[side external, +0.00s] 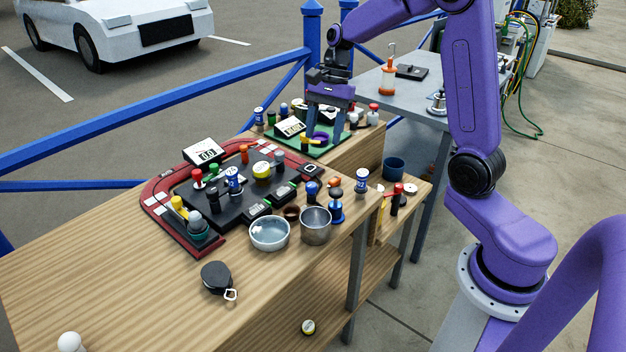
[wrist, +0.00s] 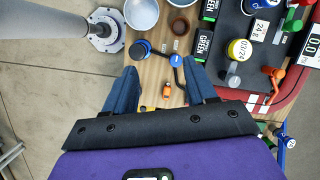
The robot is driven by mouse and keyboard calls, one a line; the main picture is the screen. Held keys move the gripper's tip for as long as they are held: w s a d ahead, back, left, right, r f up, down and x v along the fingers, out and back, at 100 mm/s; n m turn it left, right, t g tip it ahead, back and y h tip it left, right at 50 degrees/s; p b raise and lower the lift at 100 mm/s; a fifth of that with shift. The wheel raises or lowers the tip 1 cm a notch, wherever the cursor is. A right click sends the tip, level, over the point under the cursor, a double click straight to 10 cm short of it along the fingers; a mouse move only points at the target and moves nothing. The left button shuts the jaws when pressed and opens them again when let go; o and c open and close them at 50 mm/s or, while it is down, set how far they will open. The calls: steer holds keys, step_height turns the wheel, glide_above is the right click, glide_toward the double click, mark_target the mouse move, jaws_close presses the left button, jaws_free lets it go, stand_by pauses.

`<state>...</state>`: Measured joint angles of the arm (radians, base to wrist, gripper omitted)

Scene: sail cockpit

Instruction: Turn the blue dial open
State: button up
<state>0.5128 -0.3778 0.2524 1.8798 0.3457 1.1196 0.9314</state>
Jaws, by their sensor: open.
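Several blue round-topped pieces stand near the table's front edge. One is a blue knob on a dark stem (side external: 312,188); another has a blue base (side external: 336,213). The wrist view shows a blue disc with a dark rim (wrist: 140,48) and a blue cap with white marking (wrist: 176,60) joined to a dark arm. I cannot tell for certain which is the dial. My gripper (side external: 328,125) is open, pointing down over the green board at the far end. In the wrist view its fingers (wrist: 160,72) are apart, with nothing held between them; the blue pieces lie beyond the tips.
A red-edged black panel (side external: 190,222) with several knobs and displays fills the middle table. A glass bowl (side external: 269,233) and metal cup (side external: 316,226) stand at its front. The green board (side external: 332,148) carries small fittings. An orange piece (wrist: 167,91) shows between my fingers.

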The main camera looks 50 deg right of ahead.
mark_target(311, 185)
steer(key=w+d+m+t, duration=0.1)
steer(key=w+d+m, duration=0.2)
steer(key=d+m, duration=0.3)
steer(key=shift+n+y, duration=0.3)
steer(key=shift+y, duration=0.1)
steer(key=x, duration=1.1)
steer(key=d+x, duration=0.1)
steer(key=x, duration=0.5)
steer(key=shift+f, duration=0.45)
steer(key=c, duration=1)
